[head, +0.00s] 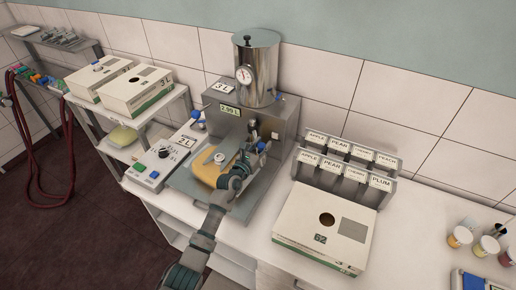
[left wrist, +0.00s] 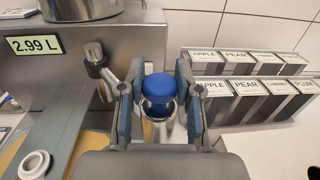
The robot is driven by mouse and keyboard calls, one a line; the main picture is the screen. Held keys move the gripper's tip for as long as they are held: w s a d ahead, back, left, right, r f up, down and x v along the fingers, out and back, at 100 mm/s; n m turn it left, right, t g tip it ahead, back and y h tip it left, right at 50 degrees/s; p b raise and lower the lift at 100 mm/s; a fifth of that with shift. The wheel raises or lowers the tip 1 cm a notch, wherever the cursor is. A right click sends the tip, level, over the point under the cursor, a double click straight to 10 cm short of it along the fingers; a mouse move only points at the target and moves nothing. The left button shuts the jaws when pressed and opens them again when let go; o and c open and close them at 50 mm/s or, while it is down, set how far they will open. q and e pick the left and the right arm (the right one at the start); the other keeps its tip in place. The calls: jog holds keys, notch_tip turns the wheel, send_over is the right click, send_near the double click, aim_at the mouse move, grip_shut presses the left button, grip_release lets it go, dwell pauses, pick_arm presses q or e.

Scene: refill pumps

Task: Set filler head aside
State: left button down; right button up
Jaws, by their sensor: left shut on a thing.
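My left gripper (head: 246,160) is shut on the filler head, at the front of the steel filling machine (head: 229,116). The filler head's blue knob (left wrist: 160,88) shows between the two fingers in the left wrist view, with a metal ring below it; its lower part is hidden. A metal outlet (left wrist: 96,58) on the machine is just left of the fingers. An orange-yellow pouch (head: 205,174) with a white round spout (head: 219,158) lies on the machine's tray, left of my gripper. The spout also shows in the left wrist view (left wrist: 34,165). My right gripper is not in view.
A steel tank with a gauge (head: 257,72) stands on the machine. A display (left wrist: 35,44) reads 2.99 L. Right are a rack of fruit labels (head: 346,170), a white box with a hole (head: 323,230) and small cups (head: 460,236). A control panel (head: 161,164) is left.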

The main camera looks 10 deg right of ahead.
pick_arm(q)
jog(key=shift+s+d+r, duration=0.1)
jog(key=shift+d+r, duration=0.1)
jog(key=shift+a, duration=0.1)
jog(key=c, duration=0.9)
grip_release()
jog(key=shift+a+f, duration=0.1)
jog(key=shift+o, duration=0.6)
jog(key=shift+w, duration=0.2)
jog(key=shift+d+f, duration=0.1)
jog(key=shift+d, duration=0.1)
jog(key=shift+s+d, duration=0.1)
jog(key=shift+d, duration=0.05)
jog(key=shift+s+a+f, duration=0.1)
jog(key=shift+s+a, duration=0.25)
jog(key=shift+s, duration=0.05)
jog(key=v, duration=1)
jog(key=shift+s+a, duration=0.2)
jog(key=shift+a, duration=0.2)
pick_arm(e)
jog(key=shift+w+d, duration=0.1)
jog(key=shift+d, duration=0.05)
